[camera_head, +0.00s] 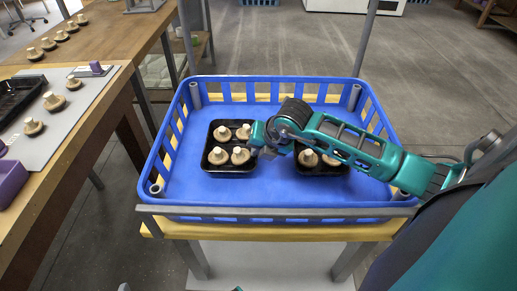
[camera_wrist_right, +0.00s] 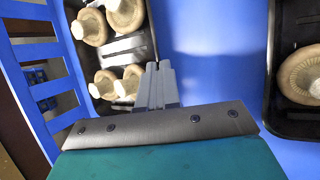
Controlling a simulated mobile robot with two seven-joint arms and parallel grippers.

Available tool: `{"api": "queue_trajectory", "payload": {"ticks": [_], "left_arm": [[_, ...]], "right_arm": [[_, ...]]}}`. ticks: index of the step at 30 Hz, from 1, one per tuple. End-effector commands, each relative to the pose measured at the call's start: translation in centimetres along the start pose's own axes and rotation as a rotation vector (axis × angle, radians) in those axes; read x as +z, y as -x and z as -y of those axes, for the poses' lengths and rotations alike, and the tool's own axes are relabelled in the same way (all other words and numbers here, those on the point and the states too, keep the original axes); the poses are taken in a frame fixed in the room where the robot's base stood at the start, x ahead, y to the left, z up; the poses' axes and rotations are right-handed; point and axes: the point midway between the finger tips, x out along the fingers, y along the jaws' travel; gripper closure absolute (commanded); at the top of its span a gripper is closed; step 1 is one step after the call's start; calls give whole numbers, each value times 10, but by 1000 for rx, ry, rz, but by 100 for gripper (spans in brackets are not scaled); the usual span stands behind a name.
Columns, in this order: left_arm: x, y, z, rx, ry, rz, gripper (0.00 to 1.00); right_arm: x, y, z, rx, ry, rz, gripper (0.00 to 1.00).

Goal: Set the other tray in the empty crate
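The blue crate (camera_head: 270,212) holds two black trays with pale-capped mushrooms. The left tray (camera_head: 232,171) lies on the crate floor with several mushrooms in it. The right tray (camera_head: 318,173) lies to its right, partly hidden under my right arm. My right gripper (camera_head: 257,152) is at the right edge of the left tray. In the right wrist view, the fingers (camera_wrist_right: 159,68) are close together at the rim of that tray (camera_wrist_right: 125,48), shut on it as far as I can see. The other tray (camera_wrist_right: 268,112) shows at the right there. My left gripper is out of view.
The crate stands on a yellow-topped stand (camera_head: 290,231) with a grey front rail. A wooden table (camera_head: 105,105) at the left bears a black tray (camera_head: 18,92), a purple container (camera_head: 12,180) and several loose mushrooms. Crate floor is free between and in front of the trays.

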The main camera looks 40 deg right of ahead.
Motion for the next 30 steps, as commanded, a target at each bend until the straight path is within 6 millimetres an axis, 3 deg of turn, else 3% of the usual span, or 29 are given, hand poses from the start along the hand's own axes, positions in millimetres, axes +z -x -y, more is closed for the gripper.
{"api": "queue_trajectory", "payload": {"ticks": [2, 12, 20, 25, 30], "left_arm": [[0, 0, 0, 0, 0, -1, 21], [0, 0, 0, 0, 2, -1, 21], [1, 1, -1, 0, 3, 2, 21], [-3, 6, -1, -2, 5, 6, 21], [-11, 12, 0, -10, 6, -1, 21]], "right_arm": [[0, -1, 0, 1, 0, 0, 100], [-1, -1, 0, 1, 0, 0, 68], [-1, 0, 1, -1, 0, -2, 68], [0, 20, 0, -1, 0, -1, 68], [1, 59, 0, -2, 4, 0, 68]]}}
